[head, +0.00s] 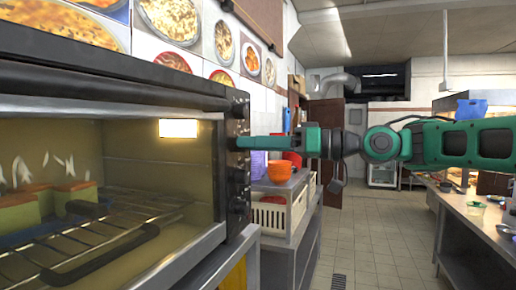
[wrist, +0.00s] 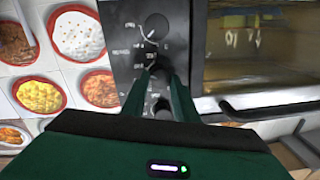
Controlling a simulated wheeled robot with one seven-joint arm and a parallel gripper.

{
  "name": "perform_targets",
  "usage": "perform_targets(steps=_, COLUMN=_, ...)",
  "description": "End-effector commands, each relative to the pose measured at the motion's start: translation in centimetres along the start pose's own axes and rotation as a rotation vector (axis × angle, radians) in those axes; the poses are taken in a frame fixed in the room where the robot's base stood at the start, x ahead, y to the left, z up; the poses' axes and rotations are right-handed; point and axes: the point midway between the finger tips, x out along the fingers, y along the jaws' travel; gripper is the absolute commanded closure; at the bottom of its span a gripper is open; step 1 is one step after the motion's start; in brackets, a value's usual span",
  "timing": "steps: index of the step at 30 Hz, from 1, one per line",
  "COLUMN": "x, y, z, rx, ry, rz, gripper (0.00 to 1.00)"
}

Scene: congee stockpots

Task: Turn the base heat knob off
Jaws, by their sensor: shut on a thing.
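The oven's dark control panel (head: 237,185) is at the right end of the oven front in the head view, with several black knobs in a column. My gripper (head: 240,143) reaches in from the right, its fingertips at a knob in the upper part of the panel. In the wrist view my gripper (wrist: 161,78) is shut on a black knob (wrist: 160,71). Another knob (wrist: 155,27) with a dial scale around it shows clear beyond the fingertips. A further knob shows partly between the fingers. The labels are too small to read, so I cannot tell which knob is base heat.
The oven (head: 110,95) has a glass front with a wire rack and food inside. An orange pot (head: 280,172) and a cream crate (head: 278,215) stand on a counter behind the panel. The tiled floor (head: 375,240) to the right is open.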

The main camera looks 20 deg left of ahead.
Motion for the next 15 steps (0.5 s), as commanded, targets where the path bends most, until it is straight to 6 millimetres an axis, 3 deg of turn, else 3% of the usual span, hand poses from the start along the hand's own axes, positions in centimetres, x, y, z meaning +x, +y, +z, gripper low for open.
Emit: perform_targets(steps=15, x=-0.17, y=0.33, z=-0.02, rx=-0.455, ry=-0.027, rz=0.019, gripper=0.95)
